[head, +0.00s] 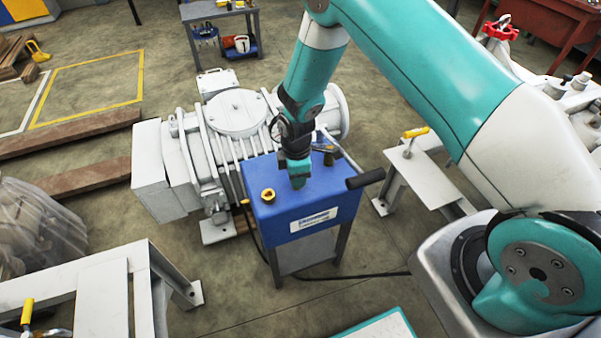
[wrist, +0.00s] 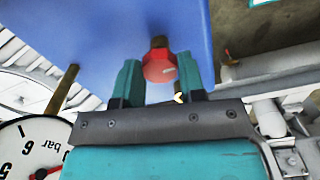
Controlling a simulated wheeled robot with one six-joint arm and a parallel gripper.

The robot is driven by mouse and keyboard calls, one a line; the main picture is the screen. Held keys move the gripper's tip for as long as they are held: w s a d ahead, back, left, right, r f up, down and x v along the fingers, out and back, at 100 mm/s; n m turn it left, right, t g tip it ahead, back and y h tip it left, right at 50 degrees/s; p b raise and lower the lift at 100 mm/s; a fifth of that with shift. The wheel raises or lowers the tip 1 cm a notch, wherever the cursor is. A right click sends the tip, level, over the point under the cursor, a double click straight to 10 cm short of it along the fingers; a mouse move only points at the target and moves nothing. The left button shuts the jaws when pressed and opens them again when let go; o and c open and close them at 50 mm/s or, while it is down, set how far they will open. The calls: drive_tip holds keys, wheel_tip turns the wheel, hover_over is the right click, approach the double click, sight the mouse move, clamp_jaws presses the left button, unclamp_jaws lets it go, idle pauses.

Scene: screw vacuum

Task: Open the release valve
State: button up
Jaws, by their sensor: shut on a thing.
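The release valve shows in the wrist view as a red knob (wrist: 159,67) with a white mark, on a brass stem against the blue pump box. My gripper (wrist: 159,80) is shut on this knob, with one teal finger on each side of it. In the head view my gripper (head: 297,172) points down at the top of the blue pump box (head: 318,199), and it hides the knob there.
A pump lever with a black grip (head: 366,179) sticks out right of my gripper. A brass fitting (head: 268,195) stands on the box's left side. A pressure gauge (wrist: 30,148) shows in the wrist view. A large white machine (head: 225,135) stands close behind.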

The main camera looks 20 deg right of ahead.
drive_tip(key=o, duration=0.9)
drive_tip(key=shift+d, duration=0.15)
drive_tip(key=shift+o, duration=0.2)
wheel_tip(320, 180, up, 17)
drive_tip(key=shift+r, duration=0.2)
drive_tip(key=s+a+r+m+y+p, duration=0.1)
drive_tip(key=s+r+m+p, duration=0.1)
drive_tip(key=s+r, duration=0.5)
drive_tip(key=s+a+r+m+y+p, duration=0.1)
drive_tip(key=s+a+r+m+p, duration=0.2)
drive_tip(key=r, duration=0.7)
drive_tip(key=s+r+m+y+p, duration=0.1)
drive_tip(key=s+r+m, duration=0.3)
drive_tip(key=s, duration=1.1)
wheel_tip(320, 180, up, 4)
drive_tip(key=shift+s+f+y, duration=0.15)
drive_tip(key=shift+s+y, duration=0.1)
drive_tip(key=shift+y, duration=0.35)
